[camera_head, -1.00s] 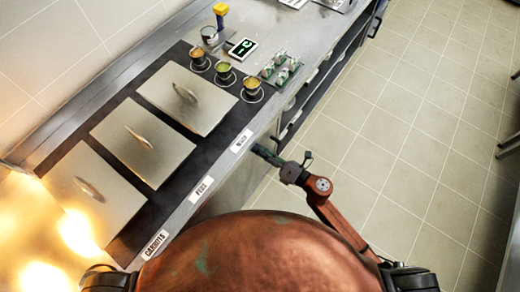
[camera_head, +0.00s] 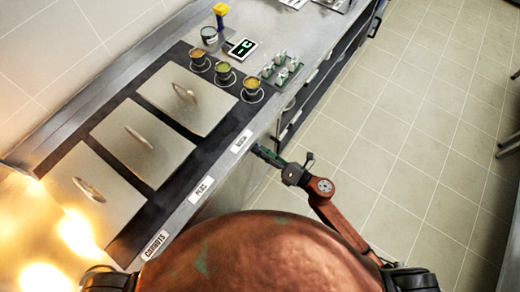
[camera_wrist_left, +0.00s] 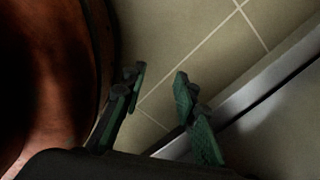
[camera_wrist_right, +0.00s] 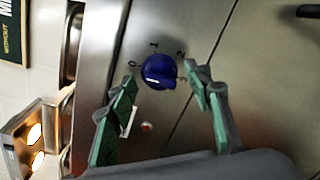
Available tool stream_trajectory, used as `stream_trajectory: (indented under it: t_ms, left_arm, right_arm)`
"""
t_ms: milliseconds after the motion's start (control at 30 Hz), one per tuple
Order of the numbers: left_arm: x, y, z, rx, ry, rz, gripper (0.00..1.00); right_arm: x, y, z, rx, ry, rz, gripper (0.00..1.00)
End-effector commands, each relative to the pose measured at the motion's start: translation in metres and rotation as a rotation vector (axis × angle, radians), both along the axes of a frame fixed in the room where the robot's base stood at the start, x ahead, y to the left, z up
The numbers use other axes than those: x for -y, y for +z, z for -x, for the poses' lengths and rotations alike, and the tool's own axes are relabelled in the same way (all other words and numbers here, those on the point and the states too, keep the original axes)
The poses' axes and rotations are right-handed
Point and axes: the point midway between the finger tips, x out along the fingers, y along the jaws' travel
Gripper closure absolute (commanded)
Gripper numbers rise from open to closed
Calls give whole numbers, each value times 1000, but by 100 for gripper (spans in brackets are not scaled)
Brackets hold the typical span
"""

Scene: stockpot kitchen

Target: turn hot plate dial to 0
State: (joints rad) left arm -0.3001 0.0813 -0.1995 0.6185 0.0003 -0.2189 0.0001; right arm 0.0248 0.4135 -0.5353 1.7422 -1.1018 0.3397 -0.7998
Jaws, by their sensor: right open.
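The blue dial (camera_wrist_right: 158,71) shows in the right wrist view on a steel front panel, ringed by the marks 0, 1, 2 and 3. Its ridge lies on the lower-right side, towards the 3, though its exact setting is hard to read. My right gripper (camera_wrist_right: 161,79) is open, with its fingertips on either side of the dial in the picture; I cannot tell whether they touch it. In the head view the right gripper (camera_head: 262,153) is at the counter's front edge, and the dial is hidden. My left gripper (camera_wrist_left: 159,76) is open and empty above the floor.
A small orange light (camera_wrist_right: 147,126) sits on the panel by the dial. Tiled floor (camera_head: 410,130) lies open at right.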

Motion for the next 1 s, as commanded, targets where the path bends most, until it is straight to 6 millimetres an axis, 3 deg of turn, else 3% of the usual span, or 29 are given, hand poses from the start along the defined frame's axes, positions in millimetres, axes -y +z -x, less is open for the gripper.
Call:
stream_trajectory:
  t_ms: [500, 700, 1000]
  left_arm:
    - [1, 0, -1, 1, 0, 1, 72]
    - [2, 0, -1, 1, 0, 1, 72]
    - [2, 0, -1, 1, -1, 1, 72]
  right_arm:
    - [76, 5, 59, -3, -1, 0, 54]
    - [87, 7, 68, 1, 0, 1, 54]
    - [88, 7, 68, 1, 0, 1, 54]
